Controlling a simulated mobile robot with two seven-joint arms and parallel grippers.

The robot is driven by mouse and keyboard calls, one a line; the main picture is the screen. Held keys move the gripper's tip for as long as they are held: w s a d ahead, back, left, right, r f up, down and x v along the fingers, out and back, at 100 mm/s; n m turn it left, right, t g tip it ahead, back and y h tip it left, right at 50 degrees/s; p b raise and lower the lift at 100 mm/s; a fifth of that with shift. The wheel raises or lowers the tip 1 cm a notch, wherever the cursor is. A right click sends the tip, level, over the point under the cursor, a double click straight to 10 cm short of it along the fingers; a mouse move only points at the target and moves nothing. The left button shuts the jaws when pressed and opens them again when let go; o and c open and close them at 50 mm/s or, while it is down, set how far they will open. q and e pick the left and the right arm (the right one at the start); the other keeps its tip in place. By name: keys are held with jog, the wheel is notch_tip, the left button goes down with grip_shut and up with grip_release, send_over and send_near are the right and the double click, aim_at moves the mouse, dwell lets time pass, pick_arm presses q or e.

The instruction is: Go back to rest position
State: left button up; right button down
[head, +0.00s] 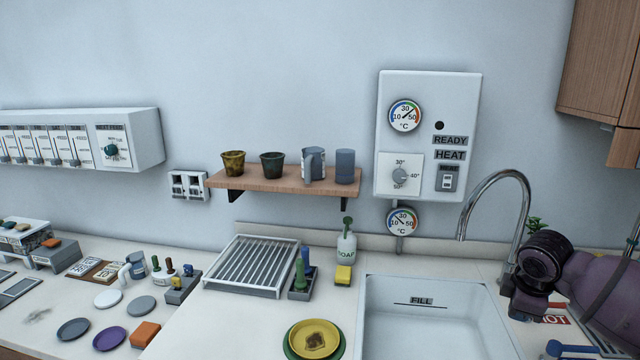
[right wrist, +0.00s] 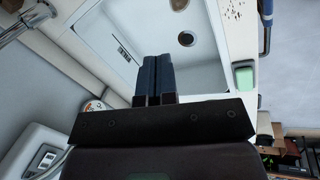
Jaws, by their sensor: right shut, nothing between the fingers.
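My right arm (head: 605,285) comes in from the right edge in the head view, with its dark gripper end (head: 537,275) beside the tap and over the right side of the sink. In the right wrist view my right gripper (right wrist: 155,65) shows its two dark blue fingers side by side, closed together with nothing between them. They point across the white sink basin (right wrist: 205,75). My left gripper is not in the head view.
The sink (head: 425,315) has a curved metal tap (head: 495,180) close to my right arm. A dish rack (head: 252,263), soap bottle (head: 347,245) and yellow plate (head: 314,338) stand left of it. A wooden shelf (head: 285,181) holds several cups. A cabinet (head: 598,65) hangs upper right.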

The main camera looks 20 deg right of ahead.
jog(key=s+a+f+m+y, duration=0.1)
jog(key=s+a+f, duration=0.4)
jog(key=a+f, duration=0.25)
jog(key=s+a+f+m, duration=0.2)
jog(key=s+a+f, duration=0.3)
jog(key=a+f, duration=0.25)
jog(key=s+a+r+m+t, duration=0.2)
jog(key=s+a+m, duration=0.45)
jog(key=a, duration=0.65)
pick_arm(q)
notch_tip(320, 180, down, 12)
jog(key=b, duration=1.1)
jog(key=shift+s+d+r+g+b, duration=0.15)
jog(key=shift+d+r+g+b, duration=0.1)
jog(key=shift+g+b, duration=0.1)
pick_arm(e)
jog(key=w+f+n+t, duration=0.1)
jog(key=w+f+t, duration=0.2)
jog(key=f, duration=0.8)
jog(key=w+f+n+t+y, duration=0.1)
jog(key=w+f+t, duration=0.1)
jog(key=f, duration=0.9)
jog(key=shift+w+t, duration=0.4)
jog(key=shift+t, duration=0.5)
